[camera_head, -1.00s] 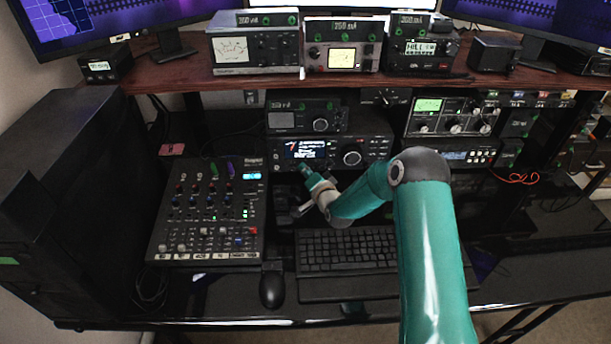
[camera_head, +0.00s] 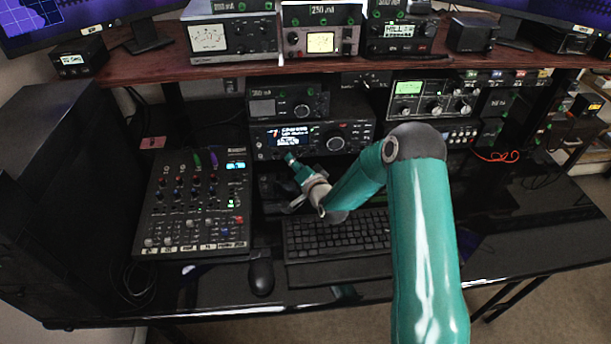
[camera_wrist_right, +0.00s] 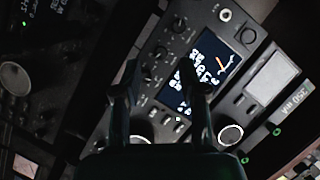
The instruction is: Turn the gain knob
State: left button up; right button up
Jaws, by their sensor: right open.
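The lower radio (camera_head: 335,143), a black unit with a lit display, sits under the shelf at the centre. No readable label marks which knob is the gain knob. In the right wrist view, several small dark knobs (camera_wrist_right: 160,53) line the panel beside the lit display (camera_wrist_right: 205,70). My right gripper (camera_head: 290,160) is just in front of the lower radio's panel, below its display. In the wrist view its two dark fingers (camera_wrist_right: 158,82) are apart with nothing held between them. Contact with a knob cannot be told. My left gripper is not in view.
An upper radio (camera_head: 268,107) stands on the lower one. A mixer (camera_head: 195,205) with many knobs lies at left. A keyboard (camera_head: 315,232) and a mouse (camera_head: 261,277) lie in front. The shelf edge (camera_head: 150,75) runs above. The desk at right is mostly clear.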

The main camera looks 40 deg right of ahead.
jog(key=v, duration=0.8)
